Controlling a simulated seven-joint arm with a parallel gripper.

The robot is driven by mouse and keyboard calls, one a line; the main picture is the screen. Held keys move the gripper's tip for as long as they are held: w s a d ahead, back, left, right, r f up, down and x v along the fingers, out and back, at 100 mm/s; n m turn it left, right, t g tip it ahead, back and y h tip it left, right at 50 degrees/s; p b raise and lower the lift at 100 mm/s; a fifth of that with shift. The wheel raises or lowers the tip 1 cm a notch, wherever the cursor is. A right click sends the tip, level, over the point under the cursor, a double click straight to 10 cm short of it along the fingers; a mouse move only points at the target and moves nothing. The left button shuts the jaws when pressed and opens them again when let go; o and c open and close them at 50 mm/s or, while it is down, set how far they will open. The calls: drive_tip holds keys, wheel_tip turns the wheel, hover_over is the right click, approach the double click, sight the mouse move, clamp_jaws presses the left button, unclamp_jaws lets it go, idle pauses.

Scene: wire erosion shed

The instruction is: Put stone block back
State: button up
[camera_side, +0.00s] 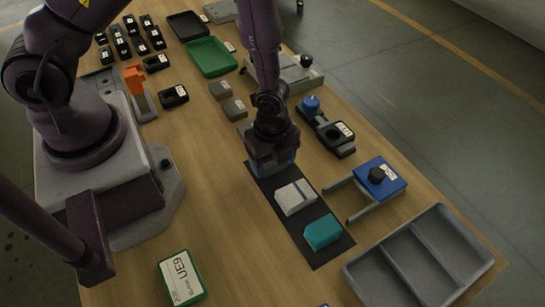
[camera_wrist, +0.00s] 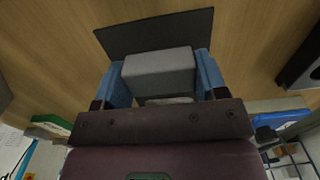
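My gripper (camera_side: 272,168) points down over the far end of a dark mat (camera_side: 318,255). In the wrist view its two blue fingers stand against both sides of a grey stone block (camera_wrist: 160,72), with the mat (camera_wrist: 150,33) behind it. In the side view the fingers largely hide this block, and I cannot tell whether it touches the mat. A whitish block with a dark stripe (camera_side: 295,197) and a teal block (camera_side: 322,232) lie on the mat, nearer the camera.
A blue clamp-like fixture with a black knob (camera_side: 378,180) and a grey divided tray (camera_side: 440,225) lie right of the mat. Small grey blocks (camera_side: 234,108) lie beyond the gripper. A green-edged labelled box (camera_side: 180,279) is at front left. Bare wood lies left of the mat.

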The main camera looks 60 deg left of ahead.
drive_tip(key=o, duration=0.4)
drive_tip(key=shift+o, duration=0.2)
drive_tip(key=shift+r, duration=0.1)
drive_tip(key=s+a+r+n+t+y, duration=0.1)
drive_tip(key=a+r+n, duration=0.25)
drive_tip(key=r, duration=0.85)
drive_tip(key=a+r+n+t, duration=0.15)
drive_tip(key=r+n, duration=0.25)
drive_tip(key=r, duration=0.8)
drive_tip(key=s+a+r+n+t+h, duration=0.1)
drive_tip(key=s+a+r+n+t, duration=0.2)
drive_tip(key=s+r+n, duration=0.6)
drive_tip(key=shift+a+r+n, duration=0.25)
drive_tip(key=shift+r+n, duration=0.5)
drive_tip(key=shift+r, duration=0.1)
